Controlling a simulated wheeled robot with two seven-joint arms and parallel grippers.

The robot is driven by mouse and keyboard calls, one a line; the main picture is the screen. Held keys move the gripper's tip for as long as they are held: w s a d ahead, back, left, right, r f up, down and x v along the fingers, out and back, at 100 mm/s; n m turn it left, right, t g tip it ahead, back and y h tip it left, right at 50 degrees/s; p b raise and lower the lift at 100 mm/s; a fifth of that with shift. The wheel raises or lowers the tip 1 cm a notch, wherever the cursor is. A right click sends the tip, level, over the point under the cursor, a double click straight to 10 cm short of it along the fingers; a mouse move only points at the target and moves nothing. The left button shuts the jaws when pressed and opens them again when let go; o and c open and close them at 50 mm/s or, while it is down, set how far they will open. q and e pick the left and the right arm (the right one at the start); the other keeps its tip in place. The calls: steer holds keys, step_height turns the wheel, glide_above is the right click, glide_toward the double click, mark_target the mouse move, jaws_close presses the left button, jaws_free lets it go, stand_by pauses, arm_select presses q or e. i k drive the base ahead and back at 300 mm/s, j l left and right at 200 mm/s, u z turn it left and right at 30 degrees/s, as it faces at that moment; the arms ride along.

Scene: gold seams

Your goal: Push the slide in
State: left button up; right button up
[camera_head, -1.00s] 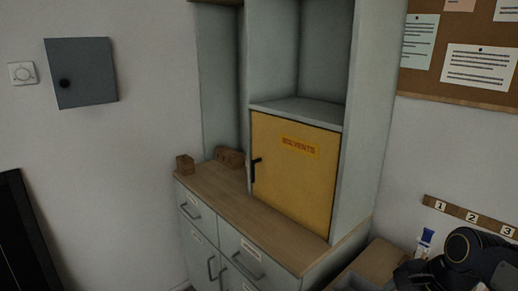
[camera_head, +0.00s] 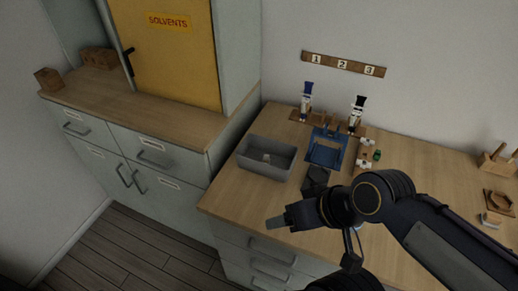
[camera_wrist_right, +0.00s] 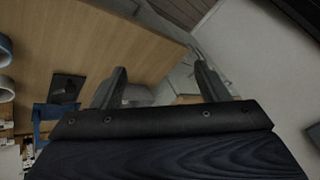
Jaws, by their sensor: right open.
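A blue frame-shaped fixture (camera_head: 326,148) stands on the wooden bench, with a dark block (camera_head: 315,180) in front of it. I cannot tell for sure which part is the slide. In the right wrist view, the blue fixture (camera_wrist_right: 42,115) and a dark flat piece (camera_wrist_right: 67,87) show at the left. My right gripper (camera_head: 278,222) is over the bench's front edge, left of the dark block and apart from it. Its two fingers (camera_wrist_right: 160,82) are spread with nothing between them. My left gripper is not in view.
A grey open tray (camera_head: 266,157) with a small pale item sits left of the fixture. Two bottle-like figures (camera_head: 306,102) (camera_head: 357,113) stand behind it, below a numbered strip (camera_head: 343,64). Wooden holders (camera_head: 496,162) are at far right. A yellow solvents cabinet (camera_head: 178,58) stands left.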

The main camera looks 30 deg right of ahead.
mark_target(316, 176)
steer(key=z, duration=1.55)
steer(key=j+z, duration=0.1)
steer(key=i+j, duration=0.05)
